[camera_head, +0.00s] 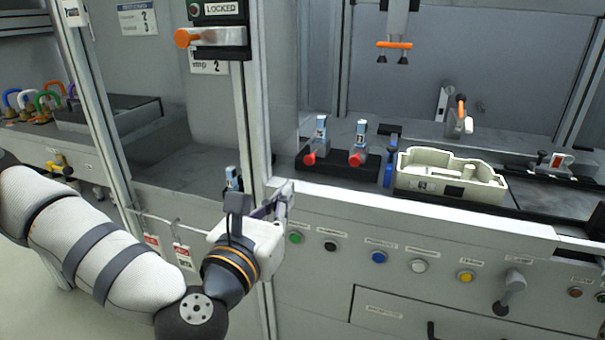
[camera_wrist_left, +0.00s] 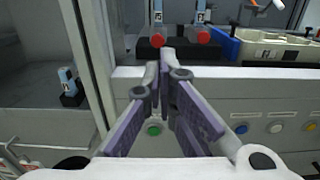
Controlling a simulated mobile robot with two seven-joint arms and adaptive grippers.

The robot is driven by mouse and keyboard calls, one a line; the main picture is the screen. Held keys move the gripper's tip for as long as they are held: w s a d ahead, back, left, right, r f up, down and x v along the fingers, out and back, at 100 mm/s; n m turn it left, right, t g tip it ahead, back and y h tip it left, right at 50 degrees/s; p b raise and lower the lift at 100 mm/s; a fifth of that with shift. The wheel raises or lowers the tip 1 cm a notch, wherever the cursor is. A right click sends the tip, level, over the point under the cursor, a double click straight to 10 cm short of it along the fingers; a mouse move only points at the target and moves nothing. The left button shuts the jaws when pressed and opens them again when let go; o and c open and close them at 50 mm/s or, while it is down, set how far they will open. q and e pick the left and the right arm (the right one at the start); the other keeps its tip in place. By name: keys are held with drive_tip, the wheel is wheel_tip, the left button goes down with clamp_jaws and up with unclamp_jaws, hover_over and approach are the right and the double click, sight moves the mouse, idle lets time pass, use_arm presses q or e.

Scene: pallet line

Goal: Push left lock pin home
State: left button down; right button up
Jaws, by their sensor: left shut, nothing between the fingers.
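Two lock pins with red round ends sit side by side on a black base on the bench ledge. The left pin (camera_head: 309,159) also shows in the left wrist view (camera_wrist_left: 157,41), and the right pin (camera_head: 355,159) is beside it. A small upright blue-and-white tag stands behind each. My left gripper (camera_head: 285,197) is shut and empty in front of the console's top edge, below and in front of the left pin. In the left wrist view its fingertips (camera_wrist_left: 167,58) come together just under the left pin's red end; I cannot tell whether they touch it. My right gripper is out of view.
A cream moulded part (camera_head: 450,180) lies right of the pins, with a blue block (camera_head: 388,175) between. A metal post (camera_head: 245,110) stands close left of my gripper. Buttons, including a green one (camera_head: 296,238), line the console front. An orange-tipped tool (camera_head: 394,45) hangs above.

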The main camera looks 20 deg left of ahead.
sight(310, 160)
use_arm(q)
drive_tip(key=w, duration=1.1)
drive_tip(key=shift+w+d+f, duration=0.15)
drive_tip(key=shift+w+d, duration=0.05)
drive_tip(key=shift+w, duration=0.05)
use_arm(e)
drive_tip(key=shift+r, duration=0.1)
use_arm(q)
drive_tip(key=w, duration=0.1)
drive_tip(key=w+b, duration=0.1)
drive_tip(key=w, duration=0.1)
drive_tip(key=shift+w+f, duration=0.1)
drive_tip(key=shift+f, duration=0.2)
drive_tip(key=shift+r, duration=0.4)
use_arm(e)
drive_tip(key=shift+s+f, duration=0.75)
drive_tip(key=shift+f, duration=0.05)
